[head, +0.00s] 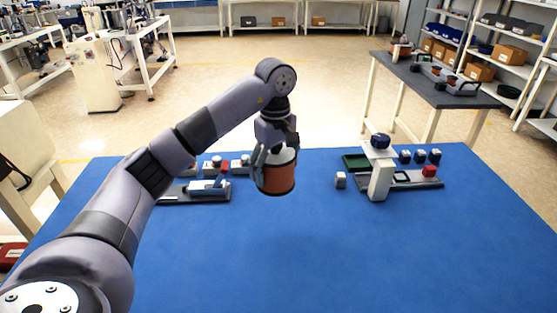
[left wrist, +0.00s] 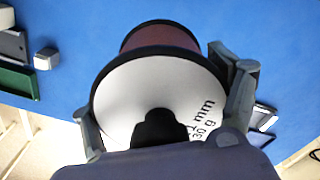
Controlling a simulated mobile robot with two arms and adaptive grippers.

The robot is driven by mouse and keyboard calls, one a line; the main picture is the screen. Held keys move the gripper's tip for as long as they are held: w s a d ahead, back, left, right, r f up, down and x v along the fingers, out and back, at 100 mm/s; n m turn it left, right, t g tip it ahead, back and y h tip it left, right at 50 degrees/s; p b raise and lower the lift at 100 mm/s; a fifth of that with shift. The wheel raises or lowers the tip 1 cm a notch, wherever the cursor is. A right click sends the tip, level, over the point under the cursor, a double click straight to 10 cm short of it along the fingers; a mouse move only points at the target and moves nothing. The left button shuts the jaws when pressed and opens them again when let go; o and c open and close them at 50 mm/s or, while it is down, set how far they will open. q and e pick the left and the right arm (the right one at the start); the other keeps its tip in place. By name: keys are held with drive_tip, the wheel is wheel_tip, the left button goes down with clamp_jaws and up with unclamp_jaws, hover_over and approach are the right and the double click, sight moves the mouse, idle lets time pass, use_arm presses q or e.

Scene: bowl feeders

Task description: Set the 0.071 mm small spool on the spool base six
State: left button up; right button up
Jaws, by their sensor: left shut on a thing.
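A copper-coloured spool (head: 276,180) with black rims and a white end face is held clear above the blue table. My left gripper (head: 275,150) is shut on it from above. In the left wrist view, the gripper's fingers lie on either side of the spool's white face (left wrist: 140,92). Its printed label is partly hidden; "mm" and "30 g" can be read, not the full diameter. No base marked six can be made out. My right gripper is not in view.
The blue table (head: 300,255) is bare in front. A grey fixture with a red part (head: 209,187) stands behind left. A white post fixture (head: 380,178) and a small grey block (head: 340,180) stand right. A dark side table (head: 425,85) bears grey holders (head: 447,78).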

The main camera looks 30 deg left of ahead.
use_arm(q)
drive_tip(key=shift+w+f, duration=0.1)
drive_tip(key=shift+f, duration=4.3)
wheel_tip(320, 180, down, 3)
drive_tip(key=shift+f, duration=0.3)
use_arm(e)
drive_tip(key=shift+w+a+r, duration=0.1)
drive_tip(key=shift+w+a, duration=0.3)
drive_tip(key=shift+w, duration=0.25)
use_arm(q)
drive_tip(key=shift+f, duration=0.15)
drive_tip(key=o, duration=1.9)
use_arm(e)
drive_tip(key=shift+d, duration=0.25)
